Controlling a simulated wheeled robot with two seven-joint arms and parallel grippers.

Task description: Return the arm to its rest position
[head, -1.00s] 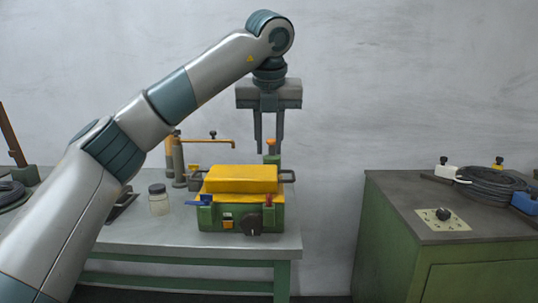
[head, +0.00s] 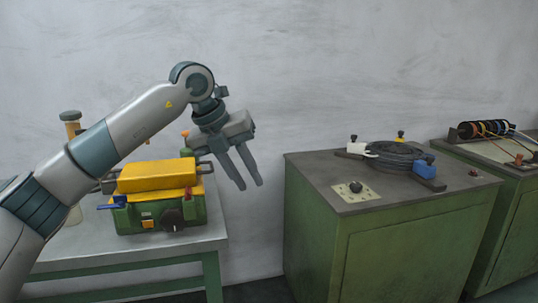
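My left arm comes in from the left in the head view. My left gripper (head: 252,185) hangs tilted in the air between the table and the green cabinet, in front of the grey wall. Its two long grey fingers are apart with nothing between them. It is to the right of the green and yellow machine (head: 155,179) and clear of it. My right gripper is not in view.
The machine stands on a grey table (head: 206,236) with green legs. A green cabinet (head: 396,225) at the right carries a black coil (head: 400,153), a blue block (head: 425,169) and a knob plate (head: 356,191). Another cabinet (head: 515,178) stands at far right. A gap separates table and cabinet.

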